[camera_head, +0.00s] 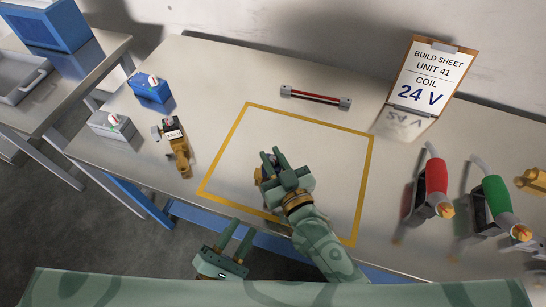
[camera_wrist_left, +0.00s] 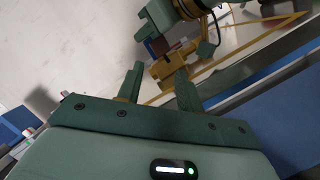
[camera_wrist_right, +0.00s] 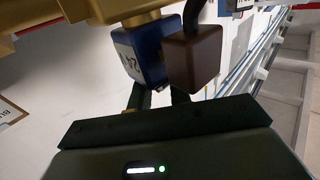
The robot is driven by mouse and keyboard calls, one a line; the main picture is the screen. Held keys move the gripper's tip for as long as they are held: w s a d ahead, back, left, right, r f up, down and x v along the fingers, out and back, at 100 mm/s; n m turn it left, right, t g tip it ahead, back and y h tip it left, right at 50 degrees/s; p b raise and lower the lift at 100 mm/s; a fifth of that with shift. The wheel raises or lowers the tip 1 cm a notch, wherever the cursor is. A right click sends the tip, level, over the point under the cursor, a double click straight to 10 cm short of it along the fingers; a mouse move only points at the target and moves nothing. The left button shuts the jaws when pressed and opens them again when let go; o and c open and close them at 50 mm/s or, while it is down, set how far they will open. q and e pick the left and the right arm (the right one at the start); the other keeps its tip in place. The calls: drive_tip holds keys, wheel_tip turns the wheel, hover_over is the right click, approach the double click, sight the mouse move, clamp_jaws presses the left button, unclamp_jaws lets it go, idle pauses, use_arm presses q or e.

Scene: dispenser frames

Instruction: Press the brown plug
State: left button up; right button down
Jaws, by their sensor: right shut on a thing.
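The brown plug (camera_wrist_right: 193,57), a small dark block with a black cable, sits right beside the blue coil (camera_wrist_right: 145,50) in the right wrist view. The coil has a white label, partly legible as 24. A brass valve body (camera_wrist_right: 100,12) is against the coil; it also shows in the left wrist view (camera_wrist_left: 165,70). My right gripper (camera_head: 272,158) is over the marked square, shut with its fingertips at the plug and coil; the exact contact is hidden. My left gripper (camera_head: 240,238) is open and empty near the table's front edge.
A yellow-outlined square (camera_head: 370,165) marks the table. Another brass valve (camera_head: 180,158), a blue block (camera_head: 150,90) and a grey block (camera_head: 111,126) stand left. Red (camera_head: 436,175) and green (camera_head: 494,195) handled tools stand right. The build sheet (camera_head: 430,75) reads coil 24 V.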

use_arm(q)
drive_tip(key=shift+s+f, duration=0.15)
drive_tip(key=shift+s, duration=0.05)
drive_tip(key=c, duration=0.6)
drive_tip(key=shift+s+a+f, duration=0.35)
drive_tip(key=shift+s+a, duration=0.05)
drive_tip(key=shift+a, duration=0.3)
clamp_jaws()
drive_tip(key=a+r+n+g+h, duration=0.1)
drive_tip(key=n+g, duration=0.1)
drive_tip(key=n, duration=0.5)
drive_tip(key=a+r+n+g+h, duration=0.1)
drive_tip(key=a+n+g+h, duration=0.1)
drive_tip(key=n, duration=0.5)
drive_tip(key=a+r+n+g+h, duration=0.1)
drive_tip(key=n+g+h, duration=0.1)
drive_tip(key=n+g, duration=0.2)
drive_tip(key=shift+s+a+r+n, duration=0.1)
drive_tip(key=shift+a+r+n, duration=0.1)
drive_tip(key=shift+n, duration=0.65)
drive_tip(key=shift+s+a+r+n, duration=0.1)
drive_tip(key=shift+a+r+n, duration=0.05)
drive_tip(key=shift+n, duration=0.7)
